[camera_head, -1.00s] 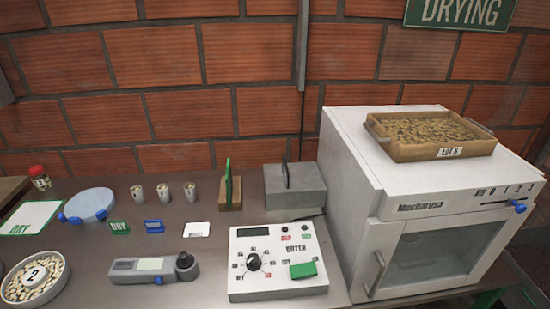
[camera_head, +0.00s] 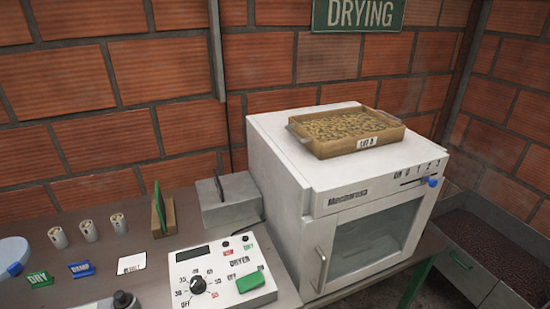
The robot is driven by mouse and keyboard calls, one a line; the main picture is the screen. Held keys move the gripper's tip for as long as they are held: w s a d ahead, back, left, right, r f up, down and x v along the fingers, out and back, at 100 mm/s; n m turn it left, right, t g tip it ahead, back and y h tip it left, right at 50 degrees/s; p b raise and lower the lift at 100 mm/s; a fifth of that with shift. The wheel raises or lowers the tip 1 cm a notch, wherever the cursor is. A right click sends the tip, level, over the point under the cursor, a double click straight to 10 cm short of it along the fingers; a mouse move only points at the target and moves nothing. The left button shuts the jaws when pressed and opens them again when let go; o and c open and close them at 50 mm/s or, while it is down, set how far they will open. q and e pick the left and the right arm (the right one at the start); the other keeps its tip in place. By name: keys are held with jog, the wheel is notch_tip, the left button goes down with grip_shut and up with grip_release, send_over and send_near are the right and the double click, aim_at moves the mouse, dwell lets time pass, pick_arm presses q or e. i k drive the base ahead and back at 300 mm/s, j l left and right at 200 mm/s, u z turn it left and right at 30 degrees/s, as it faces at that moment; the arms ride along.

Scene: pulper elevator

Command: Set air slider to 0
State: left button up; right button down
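The air slider is a blue knob (camera_head: 432,182) at the right end of a dark slot on the upper front of the white oven (camera_head: 325,201). Small marks above the slot read roughly 0 to 3 from left to right, and the knob sits below the right-hand end of the row, near the 3. The oven's glass door (camera_head: 373,238) is shut, with a handle on its left side. Neither of my grippers is in view.
A wooden tray of beans (camera_head: 310,143) labelled as a lot sits on the oven. A white dryer control box (camera_head: 186,290) with a black dial and green switch stands left of it. A grey bin of dark beans (camera_head: 478,271) stands at the right.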

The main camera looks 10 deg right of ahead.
aim_at(432, 183)
jog(key=z, duration=1.25)
